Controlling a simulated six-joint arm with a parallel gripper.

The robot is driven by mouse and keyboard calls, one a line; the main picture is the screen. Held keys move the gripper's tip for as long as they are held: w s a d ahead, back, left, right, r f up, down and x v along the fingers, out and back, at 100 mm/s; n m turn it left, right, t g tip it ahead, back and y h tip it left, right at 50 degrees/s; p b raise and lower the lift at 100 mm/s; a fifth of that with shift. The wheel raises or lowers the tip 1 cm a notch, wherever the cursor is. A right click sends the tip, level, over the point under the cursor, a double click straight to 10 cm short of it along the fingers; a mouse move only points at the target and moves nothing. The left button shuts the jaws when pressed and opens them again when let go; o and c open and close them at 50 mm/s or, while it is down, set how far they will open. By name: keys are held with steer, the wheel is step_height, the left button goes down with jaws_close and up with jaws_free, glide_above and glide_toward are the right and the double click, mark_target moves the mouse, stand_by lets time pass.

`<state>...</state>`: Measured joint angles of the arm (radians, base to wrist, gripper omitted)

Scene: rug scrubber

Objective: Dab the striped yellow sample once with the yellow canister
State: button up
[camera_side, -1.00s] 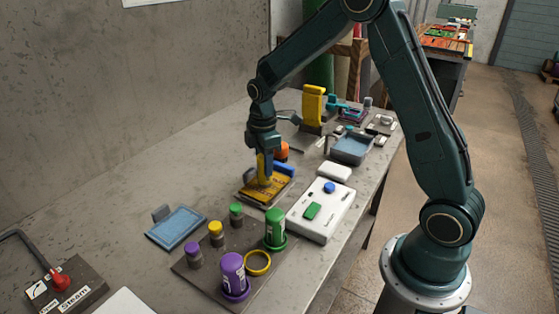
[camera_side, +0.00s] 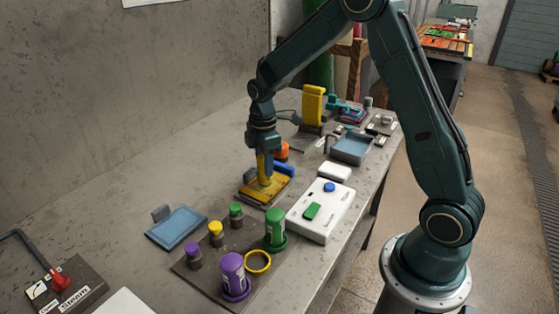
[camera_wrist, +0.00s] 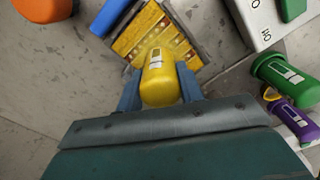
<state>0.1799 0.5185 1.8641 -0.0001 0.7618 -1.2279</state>
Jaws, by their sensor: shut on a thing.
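My gripper (camera_side: 264,150) points down over the striped sample and is shut on the yellow canister (camera_side: 265,168). In the wrist view the gripper's blue-grey fingers (camera_wrist: 160,88) clasp the canister (camera_wrist: 160,75) from both sides. The striped yellow sample (camera_side: 250,191) is a yellow-orange pad on a dark base, with a blue block at its far edge. In the wrist view the sample (camera_wrist: 135,42) shows its stripes beyond the canister. The canister's lower end is over or on the sample; I cannot tell whether they touch.
A holder board (camera_side: 195,270) at the front carries a green canister (camera_side: 275,227), a purple canister (camera_side: 233,272) and an empty yellow ring (camera_side: 257,263). A white box (camera_side: 330,220) with a blue button stands right of the sample. A blue tray (camera_side: 177,227) lies to the left.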

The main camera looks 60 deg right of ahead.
steer(key=shift+r, duration=3.35)
